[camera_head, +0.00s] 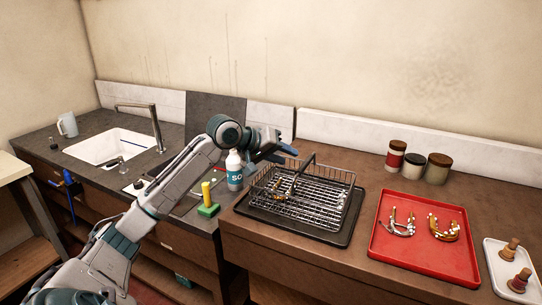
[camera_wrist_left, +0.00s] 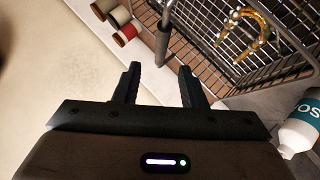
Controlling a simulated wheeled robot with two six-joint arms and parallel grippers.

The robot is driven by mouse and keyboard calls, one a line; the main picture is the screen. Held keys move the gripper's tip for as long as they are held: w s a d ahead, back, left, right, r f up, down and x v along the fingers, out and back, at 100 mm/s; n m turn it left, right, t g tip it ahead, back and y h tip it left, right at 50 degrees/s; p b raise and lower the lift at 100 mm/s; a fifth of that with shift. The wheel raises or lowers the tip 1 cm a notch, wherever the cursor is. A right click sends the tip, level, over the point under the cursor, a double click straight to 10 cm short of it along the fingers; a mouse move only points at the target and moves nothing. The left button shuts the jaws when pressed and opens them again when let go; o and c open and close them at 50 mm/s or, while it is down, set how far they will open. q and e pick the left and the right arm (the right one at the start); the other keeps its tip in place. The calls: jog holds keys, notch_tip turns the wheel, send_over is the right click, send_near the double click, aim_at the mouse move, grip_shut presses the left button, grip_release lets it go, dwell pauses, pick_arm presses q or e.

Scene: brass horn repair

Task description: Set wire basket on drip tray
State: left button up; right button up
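The wire basket (camera_head: 335,210) stands over the black drip tray (camera_head: 345,235) on the brown counter and looks level; I cannot see all of its underside. Its upright handle with a dark grip (camera_head: 302,170) rises from it, and a golden curved brass piece (camera_head: 285,188) lies inside. My left gripper (camera_head: 283,152) is just above the basket's back left side, near the handle. In the left wrist view its fingers (camera_wrist_left: 159,70) are apart with nothing between them, and the basket's handle grip (camera_wrist_left: 163,42) lies just beyond the fingertips. My right gripper is not in view.
A soap bottle (camera_head: 234,170) and a green and yellow block (camera_head: 208,200) stand left of the basket. Right are a red tray (camera_head: 385,245) with brass pieces and a white tray (camera_head: 494,260). Several jars (camera_head: 413,167) stand behind. A sink (camera_head: 108,148) is at left.

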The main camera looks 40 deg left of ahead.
pick_arm(q)
jog(key=shift+b+v, duration=0.9)
jog(key=shift+v, duration=1.45)
